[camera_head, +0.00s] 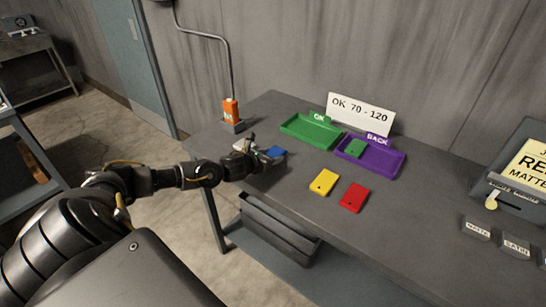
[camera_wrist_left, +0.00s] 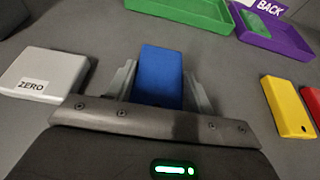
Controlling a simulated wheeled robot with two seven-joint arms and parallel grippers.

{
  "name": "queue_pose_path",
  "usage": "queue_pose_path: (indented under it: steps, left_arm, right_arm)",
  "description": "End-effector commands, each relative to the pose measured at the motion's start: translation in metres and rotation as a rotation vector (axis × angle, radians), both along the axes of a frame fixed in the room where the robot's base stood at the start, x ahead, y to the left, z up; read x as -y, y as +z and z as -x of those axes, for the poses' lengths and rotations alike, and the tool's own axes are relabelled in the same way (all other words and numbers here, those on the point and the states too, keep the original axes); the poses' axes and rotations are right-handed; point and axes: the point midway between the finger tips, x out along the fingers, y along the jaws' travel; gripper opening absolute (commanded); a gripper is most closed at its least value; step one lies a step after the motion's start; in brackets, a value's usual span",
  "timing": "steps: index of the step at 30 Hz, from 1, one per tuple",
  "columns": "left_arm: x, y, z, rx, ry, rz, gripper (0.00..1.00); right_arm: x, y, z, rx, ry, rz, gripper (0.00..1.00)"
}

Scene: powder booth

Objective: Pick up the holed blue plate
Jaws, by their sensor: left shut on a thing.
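The blue plate (camera_head: 276,152) is at the far left of the table in the head view. In the left wrist view the blue plate (camera_wrist_left: 161,75) stands out between the two fingers. My left gripper (camera_head: 255,155) is shut on it; the fingers also show in the left wrist view (camera_wrist_left: 160,88). No hole shows on the visible part of the plate; its near end is hidden by the gripper. I cannot tell whether it touches the table. My right gripper is not in view.
A grey ZERO block (camera_wrist_left: 44,74) lies left of the gripper. A green OK tray (camera_head: 296,137) and a purple BACK tray (camera_head: 388,170) holding a green plate (camera_head: 355,148) stand behind. Yellow (camera_head: 323,182) and red (camera_head: 353,198) plates lie in front. An orange device (camera_head: 231,111) stands at the back left.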

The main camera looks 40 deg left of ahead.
Motion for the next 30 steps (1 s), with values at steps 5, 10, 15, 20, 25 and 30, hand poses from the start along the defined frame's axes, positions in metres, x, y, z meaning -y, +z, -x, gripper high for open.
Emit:
queue_pose_path:
  steps: [5, 10, 15, 20, 25, 30]
  left_arm:
    - [0.000, 0.001, 0.000, 0.002, 0.000, 0.001, 0.25]
    - [0.000, 0.002, 0.000, 0.002, 0.000, 0.000, 0.24]
    - [-0.001, 0.010, -0.001, 0.003, 0.000, 0.000, 0.24]
    - [-0.001, 0.032, 0.000, 0.005, 0.000, -0.001, 0.24]
    - [0.024, 0.067, 0.019, 0.006, -0.005, -0.002, 0.24]
    - [0.055, 0.098, 0.043, 0.005, -0.006, 0.001, 0.24]
  right_arm:
    - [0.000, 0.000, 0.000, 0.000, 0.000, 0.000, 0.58]
    - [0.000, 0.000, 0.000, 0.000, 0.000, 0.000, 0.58]
    - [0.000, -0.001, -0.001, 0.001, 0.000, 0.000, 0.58]
    - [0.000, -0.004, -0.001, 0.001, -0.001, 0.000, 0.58]
    - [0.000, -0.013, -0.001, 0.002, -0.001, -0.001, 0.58]
    - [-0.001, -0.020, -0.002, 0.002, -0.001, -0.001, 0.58]
